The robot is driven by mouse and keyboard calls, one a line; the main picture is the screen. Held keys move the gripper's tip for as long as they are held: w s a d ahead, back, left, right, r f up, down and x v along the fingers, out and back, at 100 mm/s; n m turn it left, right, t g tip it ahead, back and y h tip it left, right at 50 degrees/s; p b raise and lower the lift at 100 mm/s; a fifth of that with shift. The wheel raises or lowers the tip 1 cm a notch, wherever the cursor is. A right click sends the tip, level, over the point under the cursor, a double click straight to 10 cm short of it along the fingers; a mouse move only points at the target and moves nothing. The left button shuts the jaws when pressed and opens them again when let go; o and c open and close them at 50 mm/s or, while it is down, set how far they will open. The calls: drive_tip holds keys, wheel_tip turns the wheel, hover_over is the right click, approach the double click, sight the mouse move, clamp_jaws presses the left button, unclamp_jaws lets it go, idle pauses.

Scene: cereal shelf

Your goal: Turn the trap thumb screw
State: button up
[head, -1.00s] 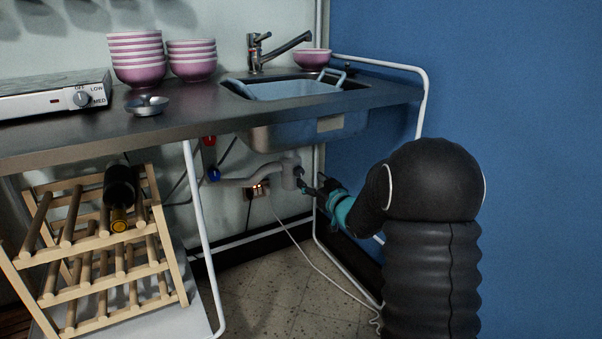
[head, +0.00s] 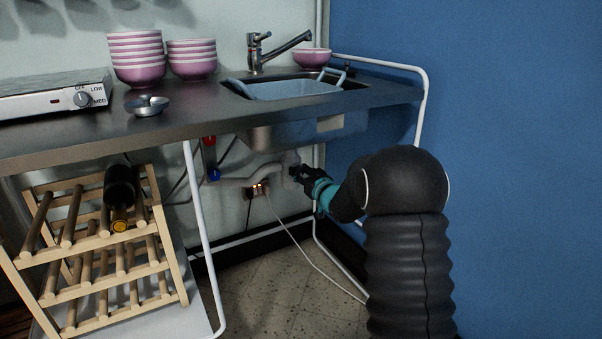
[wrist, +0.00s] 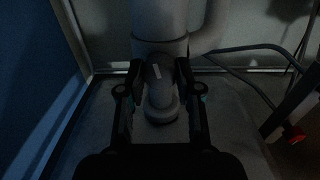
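The pale trap (head: 290,163) hangs under the sink, with its pipe running left. In the wrist view, the trap's wide cylinder (wrist: 160,25) is above a narrower knob-like part with a white mark (wrist: 157,71), which I take to be the thumb screw. A rounded lower end (wrist: 160,108) shows below it. My gripper (wrist: 158,68) has its two fingers apart, one on each side of that part. Narrow gaps seem to show; the dark picture hides any contact. In the head view, my gripper (head: 297,173) is at the trap's right side and covers the screw.
The sink basin (head: 300,132) and counter (head: 200,122) are overhead. White frame legs (head: 203,235) stand left and right of the trap. A lit socket (head: 259,188) with a cable is behind. A wooden wine rack (head: 95,262) with a bottle (head: 119,195) stands left.

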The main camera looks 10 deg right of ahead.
clamp_jaws()
drive_tip(key=shift+r+m+p, duration=0.15)
drive_tip(key=shift+m+p, duration=0.3)
drive_tip(key=shift+m, duration=1.05)
drive_tip(key=o, duration=0.9)
unclamp_jaws()
drive_tip(key=v, duration=1.2)
